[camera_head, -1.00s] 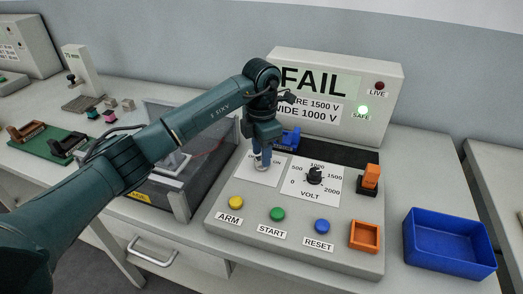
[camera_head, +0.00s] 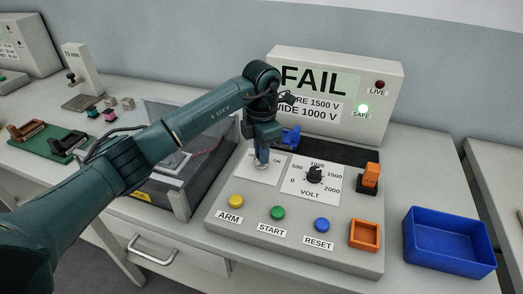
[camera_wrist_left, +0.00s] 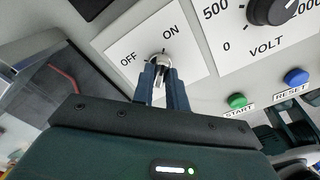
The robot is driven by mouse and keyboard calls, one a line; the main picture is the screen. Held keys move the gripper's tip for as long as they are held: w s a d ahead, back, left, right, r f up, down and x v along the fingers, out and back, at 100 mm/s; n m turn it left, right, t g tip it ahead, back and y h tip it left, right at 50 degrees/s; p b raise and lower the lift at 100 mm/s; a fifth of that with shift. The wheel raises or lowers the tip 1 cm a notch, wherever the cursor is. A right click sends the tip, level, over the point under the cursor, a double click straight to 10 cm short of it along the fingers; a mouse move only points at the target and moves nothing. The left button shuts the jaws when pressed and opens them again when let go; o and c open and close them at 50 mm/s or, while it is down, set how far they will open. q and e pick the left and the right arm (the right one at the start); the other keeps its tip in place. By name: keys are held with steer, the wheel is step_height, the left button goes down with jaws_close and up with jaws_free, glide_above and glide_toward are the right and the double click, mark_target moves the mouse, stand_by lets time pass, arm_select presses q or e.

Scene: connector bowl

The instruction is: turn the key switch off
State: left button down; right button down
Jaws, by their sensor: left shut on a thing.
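The key switch (camera_wrist_left: 159,60) is a small metal key on a white plate (camera_wrist_left: 118,45) marked OFF and ON, on the sloped grey panel (camera_head: 230,222). My left gripper (camera_wrist_left: 159,76) comes down from above, its two fingers shut on the key. In the head view the left gripper (camera_head: 261,163) covers most of the key. The key's exact angle is hard to read behind the fingers.
The VOLT dial (camera_head: 314,175) is close to the right of the key plate. Yellow ARM (camera_head: 236,201), green START (camera_head: 278,212) and blue RESET (camera_head: 322,226) buttons line the panel front. An orange switch (camera_head: 371,176) and a blue bin (camera_head: 450,241) are farther right.

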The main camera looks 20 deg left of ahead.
arm_select(q)
steer(key=shift+n, duration=0.3)
steer(key=n, duration=0.8)
steer(key=shift+r+p, duration=0.1)
steer(key=shift+p, duration=0.25)
steer(key=n, duration=0.2)
steer(key=shift+n, duration=0.4)
steer(key=n, duration=0.2)
steer(key=shift+n+p, duration=0.3)
steer(key=shift+n, duration=1.1)
steer(key=shift+n+p, duration=0.3)
steer(key=shift+n, duration=0.5)
arm_select(e)
steer(key=shift+s+d+r, duration=0.1)
steer(key=shift+d+r, duration=0.15)
